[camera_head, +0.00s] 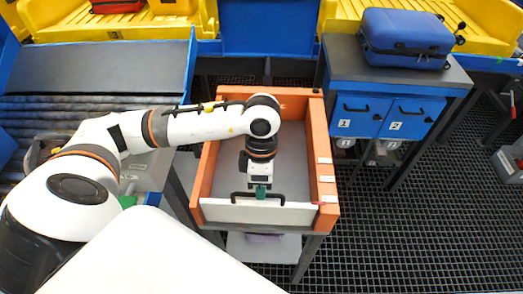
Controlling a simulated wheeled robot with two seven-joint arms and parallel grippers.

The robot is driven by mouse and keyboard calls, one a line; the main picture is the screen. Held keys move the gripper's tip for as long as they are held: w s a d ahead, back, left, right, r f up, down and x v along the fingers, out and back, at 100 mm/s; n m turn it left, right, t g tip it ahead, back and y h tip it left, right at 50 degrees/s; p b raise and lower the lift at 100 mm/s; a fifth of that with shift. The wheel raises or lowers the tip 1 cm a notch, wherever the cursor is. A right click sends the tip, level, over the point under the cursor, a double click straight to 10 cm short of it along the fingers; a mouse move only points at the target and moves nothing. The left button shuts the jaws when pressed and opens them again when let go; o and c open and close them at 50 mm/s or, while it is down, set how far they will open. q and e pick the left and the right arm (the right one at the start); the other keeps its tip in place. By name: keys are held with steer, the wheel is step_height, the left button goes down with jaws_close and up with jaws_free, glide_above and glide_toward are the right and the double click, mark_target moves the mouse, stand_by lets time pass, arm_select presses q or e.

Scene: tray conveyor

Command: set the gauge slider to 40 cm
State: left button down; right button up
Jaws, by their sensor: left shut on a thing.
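The gauge is an orange open-topped frame (205,165) with a grey floor, on a stand in the middle. Small white labels (325,178) sit along its right rail; their writing is too small to read. A white crosspiece (225,213) with a black handle (236,196), which looks like the slider, spans the near end of the frame, beside the nearest label. My left gripper (261,191) reaches down into the frame and is shut on the black handle. Its teal fingertips partly hide the handle's middle. My right gripper is not in view.
A blue cabinet (400,72) with drawers marked 1 and 2 stands to the right, with a blue case (405,38) on top. A roller conveyor (90,105) lies to the left. Yellow bins (110,24) line the back. The dark grating floor (430,225) at right is mostly clear.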

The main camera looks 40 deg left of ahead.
arm_select(q)
steer(key=shift+s+d, duration=0.1)
steer(key=shift+s, duration=0.05)
steer(key=c, duration=1.5)
jaws_free()
steer(key=shift+s+d, duration=0.1)
steer(key=shift+r, duration=0.15)
step_height(320, 180, up, 12)
steer(key=w+a+b, duration=0.1)
steer(key=w, duration=0.1)
steer(key=shift+a+f, duration=0.15)
steer(key=shift+f, duration=0.1)
